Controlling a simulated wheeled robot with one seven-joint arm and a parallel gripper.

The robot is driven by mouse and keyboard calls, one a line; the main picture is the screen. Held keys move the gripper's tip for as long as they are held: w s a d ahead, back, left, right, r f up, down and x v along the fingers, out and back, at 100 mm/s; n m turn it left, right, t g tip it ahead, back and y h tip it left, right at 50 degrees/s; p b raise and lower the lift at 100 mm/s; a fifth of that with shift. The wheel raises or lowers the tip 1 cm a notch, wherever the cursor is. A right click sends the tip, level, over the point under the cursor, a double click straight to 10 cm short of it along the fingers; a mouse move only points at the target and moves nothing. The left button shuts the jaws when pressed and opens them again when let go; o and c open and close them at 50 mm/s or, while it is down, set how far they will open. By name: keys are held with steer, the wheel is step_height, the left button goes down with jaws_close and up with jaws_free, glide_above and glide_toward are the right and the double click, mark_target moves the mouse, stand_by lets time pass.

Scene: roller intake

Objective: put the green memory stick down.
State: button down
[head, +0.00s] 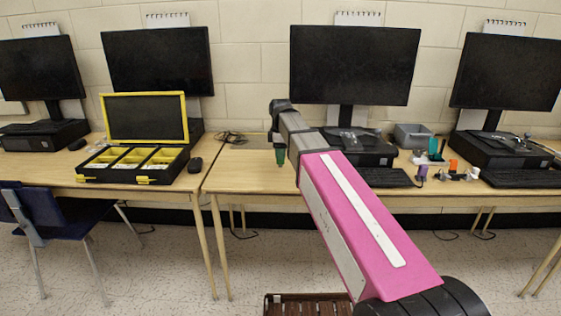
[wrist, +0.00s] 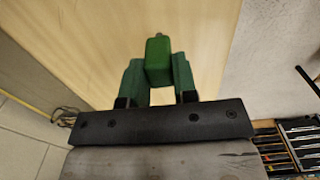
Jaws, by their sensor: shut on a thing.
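In the wrist view my gripper (wrist: 158,85) is shut on the green memory stick (wrist: 158,55), which sits between the two green fingers. The stick's far end points over the pale wooden tabletop (wrist: 110,25). In the head view my gripper (head: 280,155) hangs at the end of my pink arm over the left part of the right-hand table (head: 240,175). The stick cannot be told apart from the green fingers there. I cannot tell how high the stick is above the wood.
An open black and yellow case (head: 145,160) with compartments stands on the left table. A keyboard (head: 385,178), a grey bin (head: 413,135) and several small items lie to the right. A cable (head: 230,138) lies behind my gripper. The wood around the gripper is mostly clear.

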mark_target(280, 163)
steer(key=shift+f, duration=1.75)
steer(key=shift+f, duration=0.15)
steer(key=c, duration=0.9)
jaws_free()
step_height(280, 163, up, 12)
steer(key=shift+r, duration=0.15)
steer(key=shift+s, duration=0.15)
